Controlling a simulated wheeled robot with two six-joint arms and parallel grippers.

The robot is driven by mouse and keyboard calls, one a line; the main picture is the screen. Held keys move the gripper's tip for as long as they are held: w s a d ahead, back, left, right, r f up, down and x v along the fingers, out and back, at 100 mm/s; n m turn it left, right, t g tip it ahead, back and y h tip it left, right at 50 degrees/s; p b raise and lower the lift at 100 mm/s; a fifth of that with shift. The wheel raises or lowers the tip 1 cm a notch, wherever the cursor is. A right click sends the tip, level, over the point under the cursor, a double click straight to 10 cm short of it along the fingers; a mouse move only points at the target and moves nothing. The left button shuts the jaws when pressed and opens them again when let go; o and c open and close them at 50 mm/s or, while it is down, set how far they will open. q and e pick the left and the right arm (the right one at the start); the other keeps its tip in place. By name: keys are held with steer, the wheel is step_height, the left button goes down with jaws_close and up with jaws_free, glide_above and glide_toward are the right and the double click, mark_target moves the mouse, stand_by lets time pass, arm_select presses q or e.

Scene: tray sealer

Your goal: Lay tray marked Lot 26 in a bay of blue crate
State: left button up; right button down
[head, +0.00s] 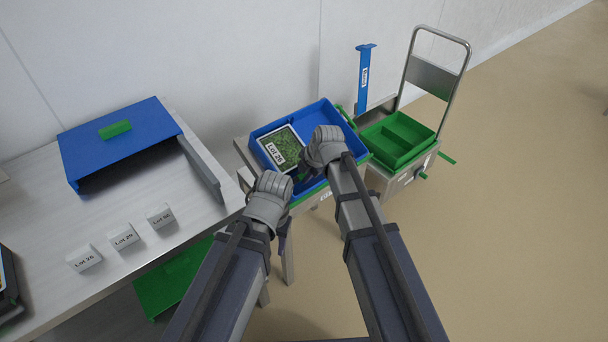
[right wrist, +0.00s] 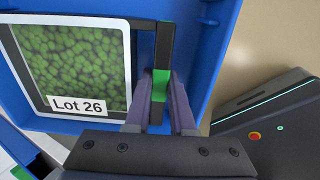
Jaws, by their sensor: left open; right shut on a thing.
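The tray marked Lot 26 (head: 283,146) has a pale rim, a clear top over green contents and a white label. It lies within the walls of the blue crate (head: 336,118), at its left side; I cannot tell if it rests fully on the floor. In the right wrist view the tray (right wrist: 75,60) looks flat beside the crate's blue wall (right wrist: 207,45). My right gripper (right wrist: 163,98) is shut on the tray's black and green handle bar at its right edge. My left gripper (head: 282,230) is open and empty, outside the crate's near left side.
A blue machine with a green handle (head: 115,129) stands on the steel table (head: 190,270) at left, with small lot-marked blocks (head: 123,236) before it. A green divided crate (head: 398,138) sits on a trolley right of the blue crate. A blue post (head: 364,80) stands behind.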

steer(key=c, duration=0.7)
jaws_free()
steer(key=shift+c, duration=0.3)
steer(key=shift+c, duration=1.2)
steer(key=p+v, duration=0.6)
steer(key=v, duration=0.1)
steer(key=shift+r+p, duration=0.1)
steer(key=shift+p, duration=0.2)
